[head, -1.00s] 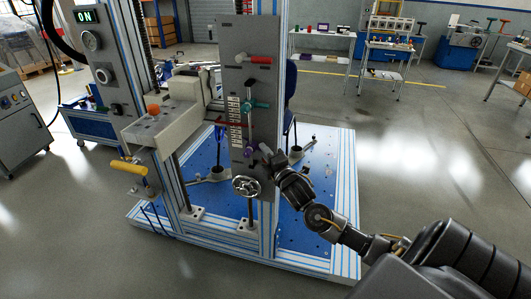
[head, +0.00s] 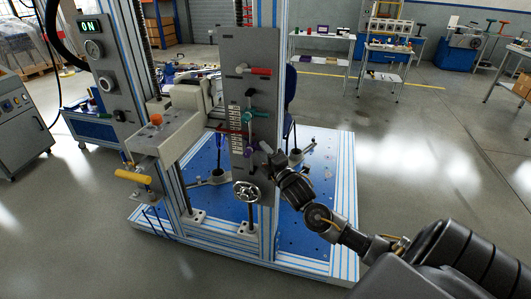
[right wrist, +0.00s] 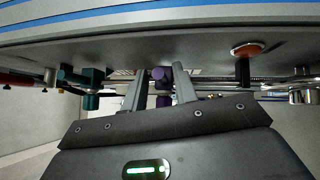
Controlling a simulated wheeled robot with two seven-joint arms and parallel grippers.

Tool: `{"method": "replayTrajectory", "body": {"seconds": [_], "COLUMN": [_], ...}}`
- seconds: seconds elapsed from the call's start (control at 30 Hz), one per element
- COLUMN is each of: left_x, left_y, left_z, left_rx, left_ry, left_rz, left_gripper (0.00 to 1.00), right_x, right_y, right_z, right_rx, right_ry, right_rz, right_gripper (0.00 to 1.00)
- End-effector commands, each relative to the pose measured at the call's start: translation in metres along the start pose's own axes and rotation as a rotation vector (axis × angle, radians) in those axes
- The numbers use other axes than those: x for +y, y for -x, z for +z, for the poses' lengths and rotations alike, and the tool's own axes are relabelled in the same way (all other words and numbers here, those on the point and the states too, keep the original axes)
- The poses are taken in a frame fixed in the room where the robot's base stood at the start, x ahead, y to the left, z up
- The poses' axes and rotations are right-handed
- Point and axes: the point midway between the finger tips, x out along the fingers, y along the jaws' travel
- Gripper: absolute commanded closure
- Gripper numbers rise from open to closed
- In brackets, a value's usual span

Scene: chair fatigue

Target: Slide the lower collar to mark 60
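The lower collar is purple (head: 249,151) and sits on a vertical rod beside the white mark scale (head: 235,128), near the scale's bottom end. The numbers are too small to read. My right gripper (head: 266,148) reaches it from the right. A teal upper collar (head: 248,118) sits higher on the rod and also shows in the right wrist view (right wrist: 82,82). My left gripper is out of view.
The grey panel (head: 235,60) carries a red handle (head: 258,71) above and a handwheel (head: 247,191) below the collars. A yellow handle (head: 132,176) is at left. The floor to the right is open.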

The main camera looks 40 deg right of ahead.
Motion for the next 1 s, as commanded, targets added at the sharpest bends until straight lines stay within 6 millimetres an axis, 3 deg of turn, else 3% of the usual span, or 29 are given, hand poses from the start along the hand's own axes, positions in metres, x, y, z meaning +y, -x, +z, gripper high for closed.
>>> {"method": "replayTrajectory", "body": {"seconds": [0.37,0.47,0.8,1.0], "left_x": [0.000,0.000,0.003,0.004], "left_y": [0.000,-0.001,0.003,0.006], "left_z": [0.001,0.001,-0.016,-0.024], "left_rx": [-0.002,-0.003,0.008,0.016], "left_ry": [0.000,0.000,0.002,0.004], "left_rz": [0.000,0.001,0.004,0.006], "left_gripper": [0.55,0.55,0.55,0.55], "right_x": [-0.001,-0.002,-0.002,-0.001], "right_y": [0.004,0.016,0.082,0.104], "right_z": [-0.001,-0.001,-0.001,0.000], "right_rx": [0.002,0.003,0.002,0.000], "right_ry": [0.000,0.001,0.000,-0.001], "right_rz": [-0.002,-0.003,-0.004,-0.002], "right_gripper": [0.66,0.66,0.66,0.66]}}
